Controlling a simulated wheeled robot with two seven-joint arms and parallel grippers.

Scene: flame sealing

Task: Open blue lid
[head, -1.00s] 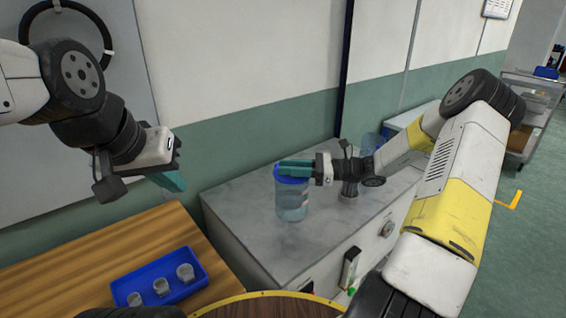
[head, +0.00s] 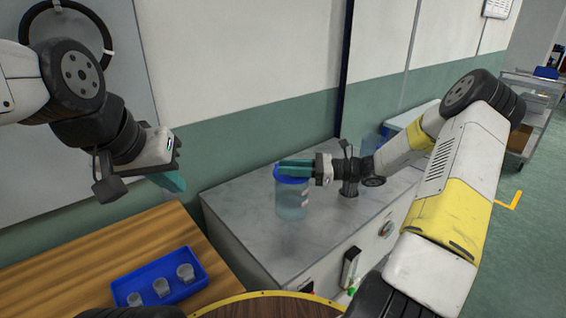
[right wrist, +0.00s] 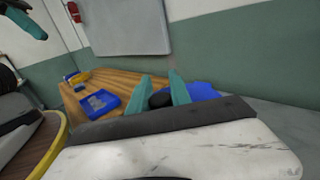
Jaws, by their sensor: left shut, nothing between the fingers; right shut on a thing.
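A clear jar (head: 292,198) with a blue lid (head: 291,179) stands upright on the grey cabinet top. My right gripper (head: 296,168) reaches in from the right, shut at the top of the jar on the lid. In the right wrist view, its teal fingers (right wrist: 168,92) have a dark round knob (right wrist: 160,99) between them, with the blue lid (right wrist: 203,91) behind. My left gripper (head: 174,180) hangs shut and empty above the wooden table, away from the jar.
A blue tray (head: 197,292) with several small grey cups sits on the wooden table (head: 130,258). The grey cabinet (head: 240,203) has clear room left of the jar. Another clear container (head: 372,142) stands farther back, partly hidden by my right arm.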

